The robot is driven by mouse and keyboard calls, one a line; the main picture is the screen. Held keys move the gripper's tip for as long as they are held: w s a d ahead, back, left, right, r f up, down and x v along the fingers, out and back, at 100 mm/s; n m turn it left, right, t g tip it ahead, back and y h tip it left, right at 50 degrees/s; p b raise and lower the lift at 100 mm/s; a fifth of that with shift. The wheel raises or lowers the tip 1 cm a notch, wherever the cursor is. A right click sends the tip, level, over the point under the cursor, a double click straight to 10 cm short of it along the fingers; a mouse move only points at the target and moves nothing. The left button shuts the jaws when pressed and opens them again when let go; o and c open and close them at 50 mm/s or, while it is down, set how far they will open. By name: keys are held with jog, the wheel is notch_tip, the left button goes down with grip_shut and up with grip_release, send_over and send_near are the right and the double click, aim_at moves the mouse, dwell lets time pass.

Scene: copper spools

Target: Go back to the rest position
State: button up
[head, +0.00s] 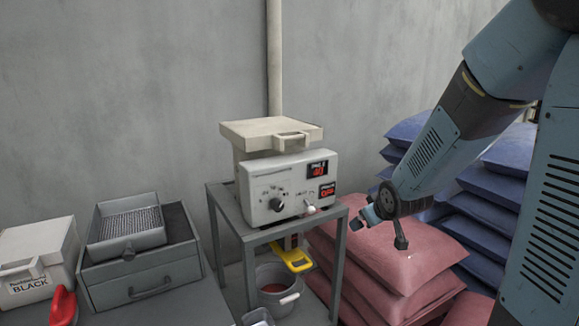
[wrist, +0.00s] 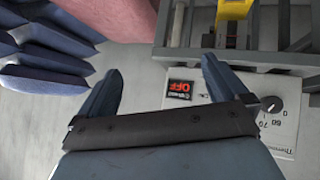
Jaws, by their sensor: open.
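My gripper (head: 363,218) hangs at the end of my arm on the right in the head view, in front of the red sacks and just right of the white machine. In the wrist view my gripper (wrist: 158,70) has its two blue-grey fingers spread apart with nothing between them. The white machine (head: 255,192) stands on a grey metal stand (head: 217,203), with a cream lid on top, a knob and two red displays. In the wrist view the machine's panel (wrist: 230,107) appears upside down, partly behind the right finger, with a red OFF display.
Red sacks (head: 395,255) and blue sacks (head: 510,185) are stacked at the right. A yellow part (head: 292,260) sits above a grey bucket (head: 275,274) under the stand. At left are a grey drawer box (head: 140,282), a white tub (head: 35,262) and a red object (head: 62,306).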

jog(key=s+r+m+g, duration=0.1)
jog(key=s+r, duration=0.3)
jog(key=s, duration=0.4)
jog(key=s+d+r+m+g, duration=0.1)
jog(key=s+r+m, duration=0.1)
jog(key=s+r, duration=0.3)
jog(key=s+r+m+g, duration=0.1)
jog(key=s+r, duration=0.4)
jog(key=s, duration=0.7)
jog(key=shift+s+d+r+m+g+h, duration=0.2)
jog(key=shift+s+m+g+h, duration=0.15)
jog(key=shift+m, duration=0.25)
dwell(2.5)
